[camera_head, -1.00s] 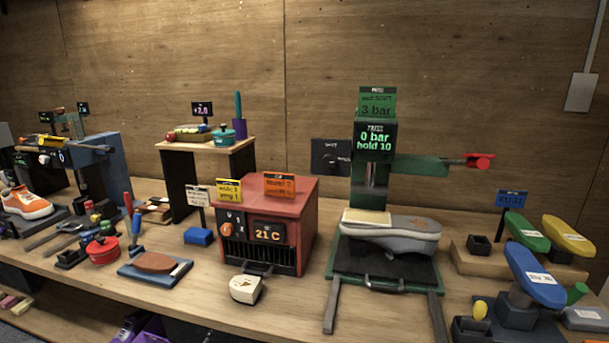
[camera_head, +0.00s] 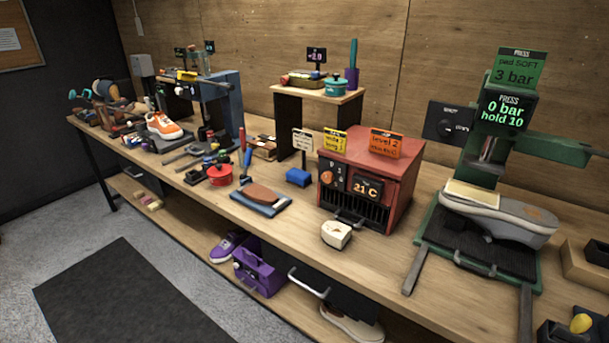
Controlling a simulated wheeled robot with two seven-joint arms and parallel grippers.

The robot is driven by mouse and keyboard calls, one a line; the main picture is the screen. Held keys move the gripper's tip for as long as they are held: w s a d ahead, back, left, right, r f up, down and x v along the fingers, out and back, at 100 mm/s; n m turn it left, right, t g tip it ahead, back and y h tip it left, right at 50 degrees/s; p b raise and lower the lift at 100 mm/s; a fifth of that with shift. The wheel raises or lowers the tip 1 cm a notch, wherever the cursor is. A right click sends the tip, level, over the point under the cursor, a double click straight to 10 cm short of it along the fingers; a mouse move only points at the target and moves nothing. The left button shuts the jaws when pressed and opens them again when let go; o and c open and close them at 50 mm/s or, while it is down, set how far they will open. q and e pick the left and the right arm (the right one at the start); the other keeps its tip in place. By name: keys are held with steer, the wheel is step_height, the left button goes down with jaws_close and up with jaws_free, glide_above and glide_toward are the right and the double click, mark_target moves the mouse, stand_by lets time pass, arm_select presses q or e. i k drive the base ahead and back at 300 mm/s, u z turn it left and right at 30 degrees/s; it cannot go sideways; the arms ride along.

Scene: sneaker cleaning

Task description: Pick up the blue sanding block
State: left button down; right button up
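A small blue block (camera_head: 298,177) lies on the workbench (camera_head: 400,262), to the left of the red heater box (camera_head: 376,165) and by the foot of a small white sign (camera_head: 302,141). It looks like the sanding block, though it is too small to read any marking. Nothing touches it from above. Neither of my grippers is in view.
A brown sole on a blue board (camera_head: 262,197) and a red pot (camera_head: 220,175) stand left of the block. A cream piece (camera_head: 336,234) sits in front of the heater. The green press (camera_head: 480,240) stands at right. A dark mat (camera_head: 130,295) lies on the floor.

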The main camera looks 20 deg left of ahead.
mark_target(298, 177)
steer(key=z, duration=3.2)
steer(key=k, duration=1.3)
steer(key=u, duration=2.1)
